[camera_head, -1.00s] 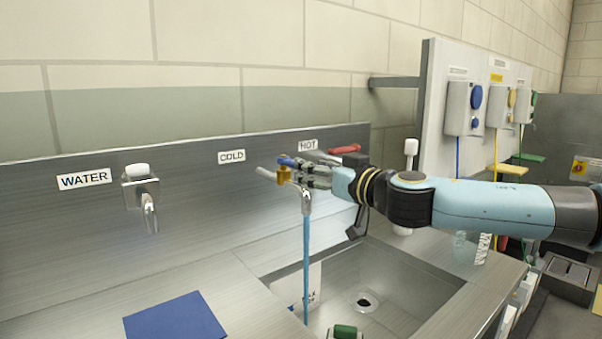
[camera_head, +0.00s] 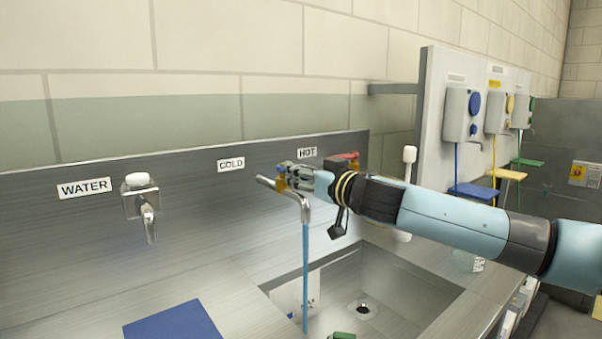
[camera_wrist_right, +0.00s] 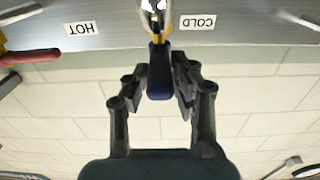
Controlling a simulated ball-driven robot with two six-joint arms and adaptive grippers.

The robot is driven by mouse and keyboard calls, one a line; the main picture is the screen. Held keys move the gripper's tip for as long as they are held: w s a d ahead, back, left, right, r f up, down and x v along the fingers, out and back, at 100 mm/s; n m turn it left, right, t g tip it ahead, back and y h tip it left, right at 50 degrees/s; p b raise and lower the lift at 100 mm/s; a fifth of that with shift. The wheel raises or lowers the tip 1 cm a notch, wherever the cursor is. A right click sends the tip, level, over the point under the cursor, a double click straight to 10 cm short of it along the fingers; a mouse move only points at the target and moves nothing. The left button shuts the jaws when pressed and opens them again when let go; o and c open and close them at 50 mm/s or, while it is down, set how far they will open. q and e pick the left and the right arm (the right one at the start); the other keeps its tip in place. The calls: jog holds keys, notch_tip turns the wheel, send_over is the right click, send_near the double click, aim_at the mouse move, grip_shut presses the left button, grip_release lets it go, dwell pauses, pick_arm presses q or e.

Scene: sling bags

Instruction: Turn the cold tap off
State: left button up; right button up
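The cold tap (camera_head: 297,196) is a chrome spout with a yellow-brass valve body, and a blue stream (camera_head: 306,275) runs from it into the sink. My right gripper (camera_head: 287,175) is at its valve and hides most of the blue handle in the head view. In the right wrist view, the blue handle (camera_wrist_right: 160,72) lies between the two fingers of the right gripper (camera_wrist_right: 160,82). The fingers are partly spread, with narrow gaps beside the handle; firm contact does not show. The COLD label (camera_head: 231,164) is on the back panel. My left gripper is not in view.
The hot tap's red handle (camera_head: 346,156) is close behind my right gripper; it also shows in the right wrist view (camera_wrist_right: 32,56). The water tap (camera_head: 142,203) stands left. A blue mat (camera_head: 175,322) lies on the counter. Dispensers (camera_head: 462,114) hang at the right.

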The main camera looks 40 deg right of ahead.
aim_at(279, 169)
grip_shut()
jog(key=shift+a, duration=0.1)
